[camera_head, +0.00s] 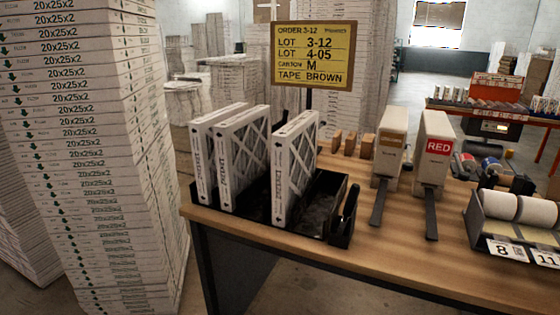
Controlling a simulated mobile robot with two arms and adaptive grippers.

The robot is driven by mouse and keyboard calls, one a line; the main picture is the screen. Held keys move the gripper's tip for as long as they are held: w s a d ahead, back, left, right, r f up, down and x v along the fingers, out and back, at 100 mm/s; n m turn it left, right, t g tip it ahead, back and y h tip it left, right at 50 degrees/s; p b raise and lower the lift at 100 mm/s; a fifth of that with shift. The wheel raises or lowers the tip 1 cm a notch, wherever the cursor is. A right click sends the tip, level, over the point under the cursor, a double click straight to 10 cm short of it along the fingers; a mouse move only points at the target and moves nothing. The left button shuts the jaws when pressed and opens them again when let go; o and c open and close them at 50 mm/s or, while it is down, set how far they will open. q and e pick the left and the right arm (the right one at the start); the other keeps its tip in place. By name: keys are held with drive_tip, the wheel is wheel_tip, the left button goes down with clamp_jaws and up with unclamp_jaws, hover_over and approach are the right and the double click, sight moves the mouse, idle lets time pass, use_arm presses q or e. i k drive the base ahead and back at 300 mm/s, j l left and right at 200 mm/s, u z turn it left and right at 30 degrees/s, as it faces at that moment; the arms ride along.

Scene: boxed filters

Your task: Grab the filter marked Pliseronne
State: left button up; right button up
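Three boxed filters with white frames stand upright in a black rack (325,200) on the wooden table: a left filter (203,160), a middle filter (226,165) and a right filter (281,175). The left and middle ones are close together; a gap separates the right one. Each has dark lettering running along its narrow front edge, too small and blurred for me to tell which reads Pliseronne. Neither of my grippers is in view.
A yellow order sign (313,55) rises behind the rack. Two tape dispensers (389,150) (433,150) stand right of it, one labelled RED. A roll holder (490,230) sits at the right. Tall box stacks (85,150) stand left of the table (400,265). The table's front middle is clear.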

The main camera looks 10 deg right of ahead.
sight(243, 141)
drive_tip(key=z, duration=0.3)
drive_tip(key=i+j+z, duration=0.2)
drive_tip(key=j, duration=0.2)
drive_tip(key=i+j+z, duration=0.2)
drive_tip(key=j, duration=0.25)
drive_tip(key=j+z, duration=0.15)
drive_tip(key=j, duration=0.3)
drive_tip(key=i+j+z, duration=0.2)
drive_tip(key=j, duration=0.25)
drive_tip(key=k, duration=0.1)
